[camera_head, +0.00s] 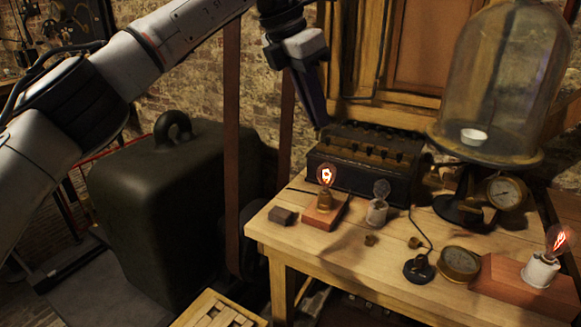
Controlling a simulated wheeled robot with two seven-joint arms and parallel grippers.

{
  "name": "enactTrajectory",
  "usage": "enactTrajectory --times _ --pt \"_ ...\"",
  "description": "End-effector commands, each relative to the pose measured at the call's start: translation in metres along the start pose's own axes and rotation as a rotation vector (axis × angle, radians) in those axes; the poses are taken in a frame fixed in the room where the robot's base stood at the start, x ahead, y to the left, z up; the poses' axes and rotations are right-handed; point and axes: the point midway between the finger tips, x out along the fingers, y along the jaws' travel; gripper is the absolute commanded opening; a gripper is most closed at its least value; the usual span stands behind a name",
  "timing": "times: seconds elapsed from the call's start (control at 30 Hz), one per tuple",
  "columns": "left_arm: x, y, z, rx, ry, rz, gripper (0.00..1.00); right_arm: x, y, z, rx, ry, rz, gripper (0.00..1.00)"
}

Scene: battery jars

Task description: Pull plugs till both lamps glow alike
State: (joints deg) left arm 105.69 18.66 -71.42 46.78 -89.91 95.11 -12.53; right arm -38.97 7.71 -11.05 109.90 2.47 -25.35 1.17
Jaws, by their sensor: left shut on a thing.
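A dark battery box (368,160) with a row of plugs on top stands at the back of the wooden table. My left gripper (319,118) points down at the box's left back end, with its fingers shut; what they hold is too small and dark to make out, likely a plug. Another lamp (557,243) in a white socket at the right glows redder. A third bulb (381,190) between them is unlit. My right gripper is out of view.
Two small brown pieces (370,240) (415,242) lie on the table (330,248). A dark block (282,215), a black switch (419,268) and a round brass gauge (458,264) are also there. A tall glass bell jar (505,80) stands right of the box.

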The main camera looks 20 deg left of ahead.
Motion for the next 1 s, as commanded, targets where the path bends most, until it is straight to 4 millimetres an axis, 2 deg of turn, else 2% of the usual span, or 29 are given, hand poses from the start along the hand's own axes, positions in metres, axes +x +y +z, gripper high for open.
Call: enactTrajectory --times 0.03,0.1,0.3,1.0 --pt "-0.008 0.001 0.014 -0.076 -0.001 0.032 0.00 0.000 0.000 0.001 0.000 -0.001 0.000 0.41" --pt "-0.017 0.005 0.025 -0.175 0.001 0.071 0.00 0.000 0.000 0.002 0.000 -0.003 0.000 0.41" --pt "-0.030 0.011 0.042 -0.332 0.003 0.135 0.00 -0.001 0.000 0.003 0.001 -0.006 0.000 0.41" --pt "-0.037 0.013 0.047 -0.431 0.004 0.180 0.00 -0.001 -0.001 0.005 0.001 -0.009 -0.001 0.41"
